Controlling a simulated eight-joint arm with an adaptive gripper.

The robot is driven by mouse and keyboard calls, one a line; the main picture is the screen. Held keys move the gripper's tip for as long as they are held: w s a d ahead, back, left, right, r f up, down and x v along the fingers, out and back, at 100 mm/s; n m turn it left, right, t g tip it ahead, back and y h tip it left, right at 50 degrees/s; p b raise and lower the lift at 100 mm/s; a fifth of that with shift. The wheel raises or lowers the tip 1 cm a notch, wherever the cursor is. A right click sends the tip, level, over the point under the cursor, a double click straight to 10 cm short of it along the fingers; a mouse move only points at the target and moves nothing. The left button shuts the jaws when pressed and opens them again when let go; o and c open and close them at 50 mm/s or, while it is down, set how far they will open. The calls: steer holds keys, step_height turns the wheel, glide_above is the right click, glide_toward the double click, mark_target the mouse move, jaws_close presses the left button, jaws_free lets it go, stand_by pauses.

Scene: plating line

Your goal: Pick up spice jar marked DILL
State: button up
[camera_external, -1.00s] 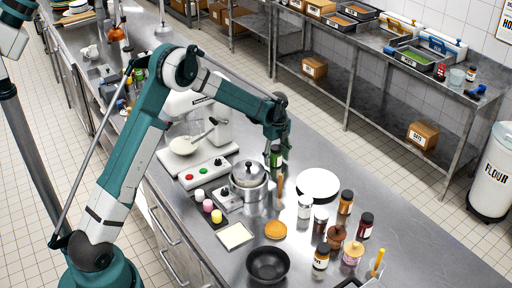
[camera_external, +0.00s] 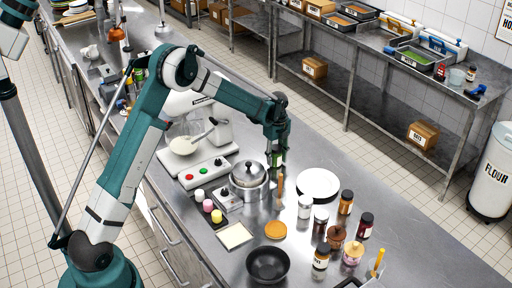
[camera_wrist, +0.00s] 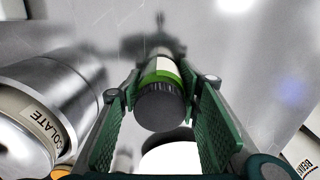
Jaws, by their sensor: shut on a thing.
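My gripper (camera_wrist: 160,115) shows in the wrist view with its green finger pads on both sides of a jar with a dark ribbed cap (camera_wrist: 160,106) and a green-and-white body. It is shut on this jar. No lettering on the jar is readable, so I cannot tell if it is marked DILL. In the external view my gripper (camera_external: 276,152) points down behind the steel pot, and the green jar (camera_external: 274,160) shows small between its fingers. I cannot tell whether the jar's base touches the counter.
A steel pot (camera_external: 249,176) stands just in front of the jar, and a white plate (camera_external: 318,183) lies to its right. Several jars, including an orange-brown one (camera_external: 346,202), stand farther right. A container labelled "...COLATE" (camera_wrist: 42,125) shows at left in the wrist view.

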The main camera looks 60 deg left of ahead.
mark_target(276, 147)
steer(key=shift+r, duration=0.15)
step_height(276, 147, up, 10)
steer(key=shift+f, duration=0.15)
stand_by(0.4)
